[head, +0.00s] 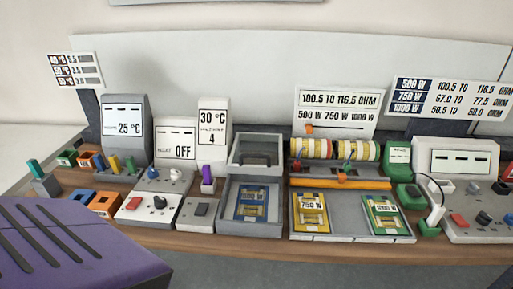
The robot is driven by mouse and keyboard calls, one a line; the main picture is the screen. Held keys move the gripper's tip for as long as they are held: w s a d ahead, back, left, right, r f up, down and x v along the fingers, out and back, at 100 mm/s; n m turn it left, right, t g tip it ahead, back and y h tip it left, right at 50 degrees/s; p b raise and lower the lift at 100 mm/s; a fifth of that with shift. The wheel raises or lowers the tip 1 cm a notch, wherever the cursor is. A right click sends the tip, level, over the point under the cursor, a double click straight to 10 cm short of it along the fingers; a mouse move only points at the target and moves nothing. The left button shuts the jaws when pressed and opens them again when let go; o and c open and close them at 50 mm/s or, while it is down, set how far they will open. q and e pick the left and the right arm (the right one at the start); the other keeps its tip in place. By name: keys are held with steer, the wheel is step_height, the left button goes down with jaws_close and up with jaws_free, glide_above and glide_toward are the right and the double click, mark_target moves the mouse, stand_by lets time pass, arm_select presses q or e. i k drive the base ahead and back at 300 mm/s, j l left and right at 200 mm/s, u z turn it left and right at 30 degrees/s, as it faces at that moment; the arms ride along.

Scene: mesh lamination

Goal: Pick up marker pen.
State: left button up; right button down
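No gripper of mine shows in the head view. A small teal upright piece (34,167) stands tilted in a grey block (46,185) at the far left of the bench. It looks like a marker pen in a holder, but it is too small to be sure. A purple upright piece (207,174) stands by the front controls left of the middle; I cannot tell whether it is a pen.
A purple slotted body (75,245) covers the lower left and hides part of the bench front. Grey trays (250,222) hold blue, yellow and green labelled pieces. Control boxes (125,130) line the back. A cabled green-and-white tool (433,218) stands at right.

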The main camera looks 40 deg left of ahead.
mark_target(207, 175)
steer(key=u, duration=1.55)
steer(key=j, duration=0.1)
